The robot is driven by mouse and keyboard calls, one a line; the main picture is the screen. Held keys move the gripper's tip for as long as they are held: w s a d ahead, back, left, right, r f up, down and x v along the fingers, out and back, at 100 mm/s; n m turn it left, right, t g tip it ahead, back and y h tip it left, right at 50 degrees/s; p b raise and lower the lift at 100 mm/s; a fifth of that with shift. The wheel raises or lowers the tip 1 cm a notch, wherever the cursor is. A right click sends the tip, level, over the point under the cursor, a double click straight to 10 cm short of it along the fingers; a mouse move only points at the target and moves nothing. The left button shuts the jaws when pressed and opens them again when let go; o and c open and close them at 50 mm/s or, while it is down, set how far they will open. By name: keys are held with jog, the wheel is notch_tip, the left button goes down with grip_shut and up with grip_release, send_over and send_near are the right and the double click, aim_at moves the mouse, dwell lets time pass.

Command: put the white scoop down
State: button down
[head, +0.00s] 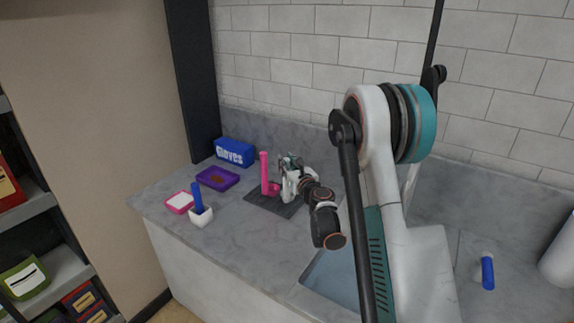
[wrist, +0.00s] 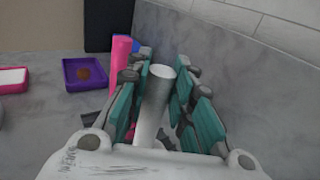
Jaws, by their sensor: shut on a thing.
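My gripper (head: 291,165) is over the dark mat (head: 258,203) on the grey counter. In the wrist view my gripper (wrist: 163,80) has its teal-padded fingers shut on the white scoop's upright round handle (wrist: 154,103). In the head view the white scoop (head: 288,188) is partly hidden by the fingers. Its lower end is hidden in the wrist view, and I cannot tell whether it touches the mat. A pink scoop (head: 264,172) with an upright handle stands close on the left; it also shows in the wrist view (wrist: 120,62).
A purple tray (head: 234,184) with brown contents, a pink tray (head: 171,208) with white contents and a white cup-like piece (head: 201,218) with a blue handle are on the left. A blue gloves box (head: 235,152) stands behind. The sink (head: 327,283) lies in front, right.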

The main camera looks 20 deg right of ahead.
jog(key=shift+f, duration=0.15)
jog(key=c, duration=1.4)
grip_release()
jog(key=shift+s+r, duration=0.15)
jog(key=shift+r, duration=0.1)
jog(key=s, duration=1.1)
jog(key=shift+s, duration=0.35)
